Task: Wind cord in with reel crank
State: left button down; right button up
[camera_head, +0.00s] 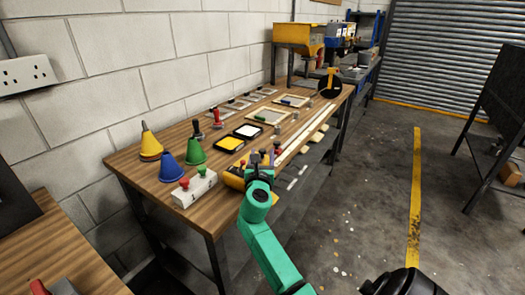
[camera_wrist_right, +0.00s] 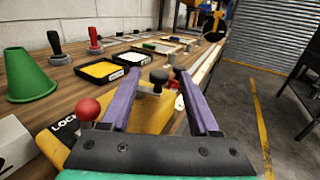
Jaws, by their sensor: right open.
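A yellow reel body (camera_wrist_right: 150,117) lies at the table's front edge, marked LOCK, with a red ball knob (camera_wrist_right: 88,109) on its left. A black knob (camera_wrist_right: 158,76), likely the crank handle, stands on it. In the head view the yellow body (camera_head: 233,180) is partly hidden behind my right gripper (camera_head: 264,156). My right gripper, also in the wrist view (camera_wrist_right: 158,73), is open, its purple fingers on either side of the black knob in the picture. I cannot tell if they touch it. No cord is clearly visible. My left gripper is out of view.
Green (camera_head: 195,152), blue (camera_head: 171,168) and yellow (camera_head: 150,146) cones and a white switch box (camera_head: 194,188) stand to the left. Yellow and white pads (camera_head: 229,144) lie behind. A black disc (camera_head: 331,84) is at the far table end.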

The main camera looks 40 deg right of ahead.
jog(key=x, duration=0.2)
jog(key=shift+w+d+f, duration=0.1)
jog(key=shift+w+d, duration=0.1)
jog(key=shift+w, duration=0.05)
jog(key=shift+a, duration=0.1)
grip_shut()
